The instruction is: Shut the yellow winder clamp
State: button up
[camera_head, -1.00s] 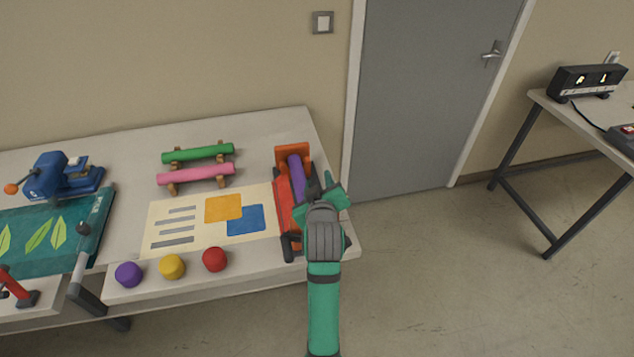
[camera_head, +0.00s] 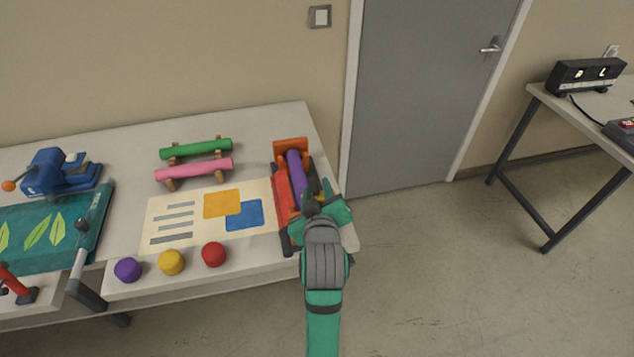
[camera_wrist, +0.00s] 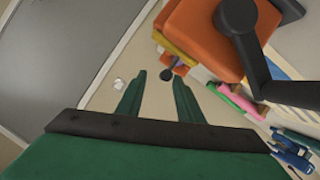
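The winder, a red and orange unit (camera_head: 284,196) with a purple roll (camera_head: 297,175), stands at the right end of the white table. Its orange end bracket (camera_wrist: 210,35) is large in the wrist view. A yellow strip (camera_wrist: 172,46) shows beside the bracket; it may be the yellow clamp, but its full shape and position are hidden.
Green (camera_head: 196,149) and pink (camera_head: 195,169) rolls lie on stands to the left. A printed sheet (camera_head: 175,208) and purple, yellow and red knobs (camera_head: 214,254) are nearer. A blue device (camera_head: 60,172) stands far left. Floor right of the table is clear.

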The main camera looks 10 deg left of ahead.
jog(key=shift+v, duration=1.45)
jog(key=shift+w, duration=0.15)
